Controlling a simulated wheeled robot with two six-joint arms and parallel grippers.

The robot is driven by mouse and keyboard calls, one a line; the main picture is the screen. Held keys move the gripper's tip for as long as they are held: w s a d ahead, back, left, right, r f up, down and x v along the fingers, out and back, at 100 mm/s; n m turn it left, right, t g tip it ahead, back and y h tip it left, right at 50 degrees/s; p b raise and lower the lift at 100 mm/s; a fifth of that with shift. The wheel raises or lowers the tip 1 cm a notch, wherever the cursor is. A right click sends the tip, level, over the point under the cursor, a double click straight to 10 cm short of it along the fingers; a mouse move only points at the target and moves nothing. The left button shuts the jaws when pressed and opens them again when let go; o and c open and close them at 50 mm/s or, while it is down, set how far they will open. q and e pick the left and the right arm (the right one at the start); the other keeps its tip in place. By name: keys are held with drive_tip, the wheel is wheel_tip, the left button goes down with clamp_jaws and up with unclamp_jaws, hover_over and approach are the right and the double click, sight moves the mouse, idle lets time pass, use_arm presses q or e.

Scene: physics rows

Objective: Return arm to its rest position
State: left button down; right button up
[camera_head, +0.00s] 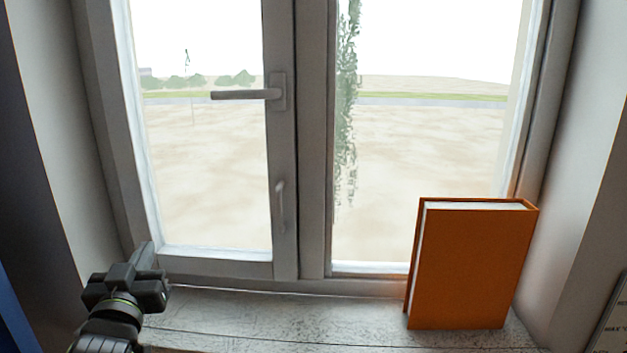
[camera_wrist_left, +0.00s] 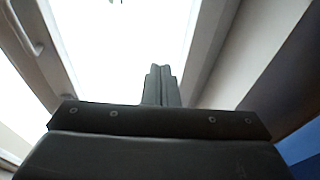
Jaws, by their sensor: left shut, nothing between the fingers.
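My left gripper (camera_head: 146,256) is at the lower left of the head view, in front of the left end of the window sill. Its fingers point up and away, towards the window. In the left wrist view the two fingers (camera_wrist_left: 160,86) are pressed together with nothing between them. The gripper looks apart from the orange book. My right arm and right gripper are not in view.
An orange book (camera_head: 470,268) stands upright at the right of the worn sill (camera_head: 270,318). Behind is a grey-framed window with a horizontal handle (camera_head: 246,95). Walls close in on both sides. The sill between gripper and book is clear.

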use_arm(q)
drive_tip(key=s+a+f+g, duration=0.1)
drive_tip(key=s+f+g, duration=0.4)
drive_tip(key=f, duration=0.5)
drive_tip(key=s+a+f+g, duration=0.1)
drive_tip(key=s+f+g, duration=0.1)
drive_tip(key=s+f, duration=0.65)
drive_tip(key=s+a+f+g, duration=0.1)
drive_tip(key=s+f+g, duration=0.4)
drive_tip(key=f, duration=0.6)
drive_tip(key=s+d+f+m+g+h, duration=0.1)
drive_tip(key=s+f+g, duration=0.45)
drive_tip(key=s, duration=0.95)
drive_tip(key=s+d+f+x, duration=0.1)
drive_tip(key=s+x, duration=0.2)
drive_tip(key=x, duration=1)
drive_tip(key=s+d+x, duration=0.2)
drive_tip(key=x, duration=1)
drive_tip(key=s+f+g, duration=0.1)
drive_tip(key=s+f, duration=1.3)
drive_tip(key=f, duration=0.2)
drive_tip(key=shift+s+d+h, duration=0.4)
drive_tip(key=shift+d, duration=0.1)
